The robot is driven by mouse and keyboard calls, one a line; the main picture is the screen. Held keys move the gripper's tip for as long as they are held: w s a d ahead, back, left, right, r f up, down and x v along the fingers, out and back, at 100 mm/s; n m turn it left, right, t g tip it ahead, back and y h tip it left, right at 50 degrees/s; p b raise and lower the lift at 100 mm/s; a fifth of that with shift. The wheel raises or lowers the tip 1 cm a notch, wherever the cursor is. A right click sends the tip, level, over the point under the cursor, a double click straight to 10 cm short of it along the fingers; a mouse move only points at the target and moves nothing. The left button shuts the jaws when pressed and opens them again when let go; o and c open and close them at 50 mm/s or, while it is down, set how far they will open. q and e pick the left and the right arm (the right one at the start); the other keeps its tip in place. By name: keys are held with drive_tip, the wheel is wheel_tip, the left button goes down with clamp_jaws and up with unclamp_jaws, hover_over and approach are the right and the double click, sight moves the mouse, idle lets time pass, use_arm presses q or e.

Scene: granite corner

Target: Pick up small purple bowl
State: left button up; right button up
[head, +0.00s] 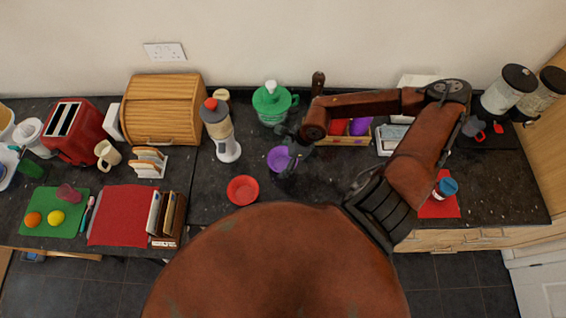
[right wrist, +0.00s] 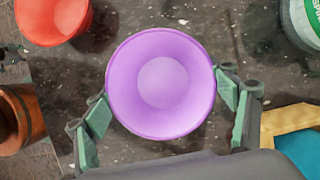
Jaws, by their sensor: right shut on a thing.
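The small purple bowl (head: 279,159) is on or just above the dark granite counter, near its middle. In the right wrist view the bowl (right wrist: 162,83) faces the camera and is empty. My right gripper (head: 291,155) is shut on it, with green-padded fingers on opposite sides of the bowl, as the right wrist view shows (right wrist: 160,103). I cannot tell whether the bowl touches the counter. My left gripper is not in view.
A red bowl (head: 242,190) sits close by at the front left. A grey bottle with a red top (head: 219,128), a green jug (head: 271,104) and a wooden box of colourful things (head: 345,138) stand around it. A wooden bread bin (head: 165,106) is further left.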

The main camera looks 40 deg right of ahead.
drive_tip(key=s+r, duration=0.1)
drive_tip(key=r, duration=0.1)
drive_tip(key=s+a+r, duration=0.1)
drive_tip(key=r, duration=0.1)
drive_tip(key=s+a+r+b, duration=0.1)
drive_tip(key=r, duration=0.1)
drive_tip(key=shift+s, duration=0.4)
drive_tip(key=s+a+r+p, duration=0.4)
drive_tip(key=s+r+p, duration=0.1)
drive_tip(key=s, duration=0.3)
drive_tip(key=shift+s+a, duration=0.3)
drive_tip(key=shift+a, duration=0.05)
